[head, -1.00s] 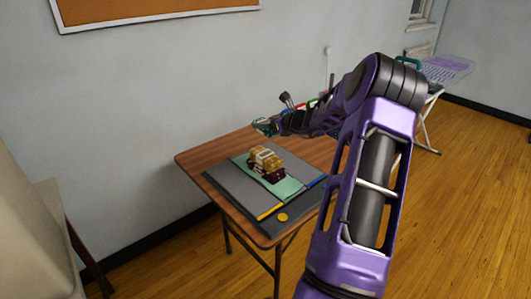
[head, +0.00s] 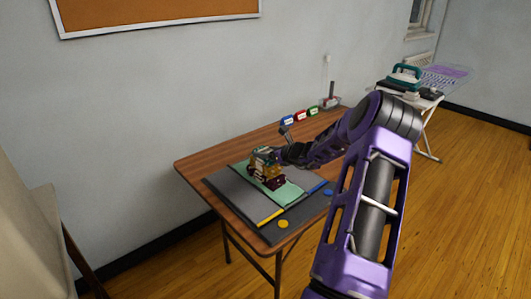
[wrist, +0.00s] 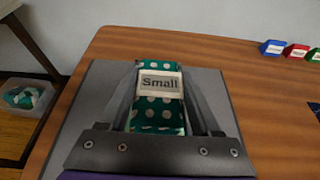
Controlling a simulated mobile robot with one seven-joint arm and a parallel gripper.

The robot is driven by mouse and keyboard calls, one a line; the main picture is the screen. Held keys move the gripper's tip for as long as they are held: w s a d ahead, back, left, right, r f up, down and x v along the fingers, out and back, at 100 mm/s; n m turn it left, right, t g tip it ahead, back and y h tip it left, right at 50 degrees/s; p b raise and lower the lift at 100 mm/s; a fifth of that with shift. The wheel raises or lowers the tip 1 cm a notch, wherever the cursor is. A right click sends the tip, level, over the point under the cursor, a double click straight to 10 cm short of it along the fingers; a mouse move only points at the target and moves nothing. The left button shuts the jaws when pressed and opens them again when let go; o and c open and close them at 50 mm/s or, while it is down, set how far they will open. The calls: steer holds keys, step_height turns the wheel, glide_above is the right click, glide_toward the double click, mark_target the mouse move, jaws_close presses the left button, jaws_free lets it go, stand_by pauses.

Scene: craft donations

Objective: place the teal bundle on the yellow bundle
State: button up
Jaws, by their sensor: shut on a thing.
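The teal bundle (wrist: 158,118) has white dots and a pale band reading "Small". My gripper (wrist: 160,95) is shut on it, one finger on each side. In the head view, the teal bundle (head: 262,152) is at the top of the stack, right over the yellow bundle (head: 272,171). I cannot tell whether the two touch. The yellow bundle lies on a dark maroon bundle (head: 276,184) on the green part of the mat. My gripper (head: 268,156) hides part of the stack. In the wrist view, the yellow bundle is hidden beneath the teal one.
The grey mat (head: 230,186) lies on a wooden table (head: 200,162). Small blue (head: 287,120), red (head: 300,115) and green (head: 313,110) blocks stand at the back. An iron (head: 403,78) stands beyond the table.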

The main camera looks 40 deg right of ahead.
steer(key=o, duration=1.4)
steer(key=shift+c, duration=0.2)
steer(key=shift+r, duration=0.1)
steer(key=shift+s+r+p, duration=0.1)
steer(key=shift+s+p, duration=0.1)
steer(key=shift+p, duration=0.1)
steer(key=v, duration=1.1)
steer(key=shift+s+p, duration=0.3)
steer(key=shift+p, duration=0.15)
